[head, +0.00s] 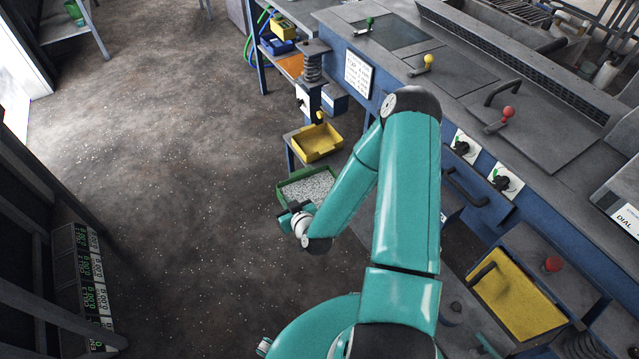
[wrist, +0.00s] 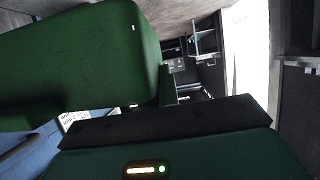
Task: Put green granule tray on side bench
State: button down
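The green granule tray (head: 281,192), filled with pale granules, is left of my arm in the head view. My arm hides its right part, and I cannot see what supports it. My gripper (head: 293,211) is at the tray's near edge. In the wrist view the tray's smooth green side (wrist: 95,55) fills the upper left, close above the dark gripper body. A grey bench (head: 62,30) at the far upper left may be the side bench.
A yellow tray (head: 318,143) stands just behind the green tray, beside the blue screen machine (head: 350,105). The machine runs along the right, with levers and knobs. A dark rack with displays (head: 82,280) stands at lower left. The floor (head: 170,150) between is open.

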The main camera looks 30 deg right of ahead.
jog(key=w+a+r, duration=0.1)
jog(key=a+r, duration=0.1)
jog(key=a, duration=0.4)
jog(key=shift+w, duration=0.4)
jog(key=shift+r, duration=0.1)
jog(key=shift+w+r, duration=0.15)
jog(key=shift+r, duration=0.05)
